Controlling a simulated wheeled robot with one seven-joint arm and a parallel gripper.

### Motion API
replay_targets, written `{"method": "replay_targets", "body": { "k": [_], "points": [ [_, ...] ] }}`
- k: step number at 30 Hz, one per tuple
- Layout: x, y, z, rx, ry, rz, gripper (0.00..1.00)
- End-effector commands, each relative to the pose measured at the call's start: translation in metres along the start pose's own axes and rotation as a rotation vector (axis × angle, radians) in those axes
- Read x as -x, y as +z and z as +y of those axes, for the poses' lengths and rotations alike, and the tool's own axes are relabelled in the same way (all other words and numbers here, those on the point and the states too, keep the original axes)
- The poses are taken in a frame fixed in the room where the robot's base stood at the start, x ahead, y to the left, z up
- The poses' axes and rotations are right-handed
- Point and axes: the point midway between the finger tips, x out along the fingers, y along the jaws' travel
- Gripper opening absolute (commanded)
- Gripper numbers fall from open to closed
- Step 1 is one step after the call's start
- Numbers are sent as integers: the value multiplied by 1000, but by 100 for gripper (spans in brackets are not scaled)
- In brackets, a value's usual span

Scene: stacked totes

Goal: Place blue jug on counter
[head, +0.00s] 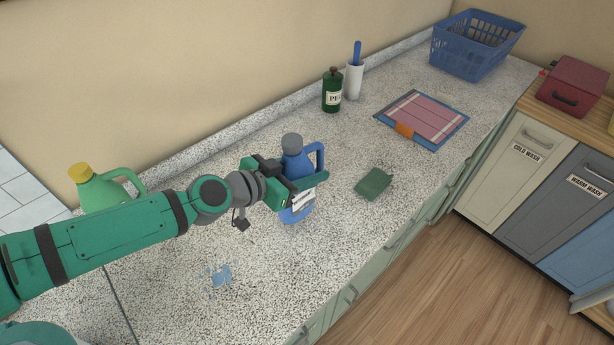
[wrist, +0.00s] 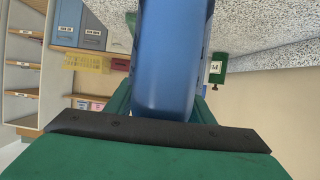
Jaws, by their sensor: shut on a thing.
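The blue jug (head: 294,164) has a grey cap and a side handle and is upright over the speckled counter (head: 330,245). My gripper (head: 292,195) is shut on the jug's body. In the wrist view the blue jug (wrist: 172,60) fills the upper middle, between the fingers, and its cap is out of view. I cannot tell for sure whether the jug's base touches the counter. My gripper hides part of its left side.
A green jug (head: 100,188) with a yellow cap stands behind my arm. A green cloth-like item (head: 374,184) lies to the right. A green bottle (head: 332,92), white holder (head: 354,80), folded cloth (head: 424,117) and blue basket (head: 476,48) stand farther back. A blue spill (head: 219,277) marks the front.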

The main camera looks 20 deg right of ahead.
Motion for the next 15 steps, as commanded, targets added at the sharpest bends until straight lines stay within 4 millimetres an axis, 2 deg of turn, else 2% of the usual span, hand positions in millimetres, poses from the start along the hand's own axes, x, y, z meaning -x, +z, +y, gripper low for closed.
{"method": "replay_targets", "body": {
  "k": [1,7,15],
  "points": [
    [-6,4,-3,1,1,0,25],
    [-14,28,-2,2,1,2,25],
    [-15,30,-2,0,1,1,25]
  ]
}}
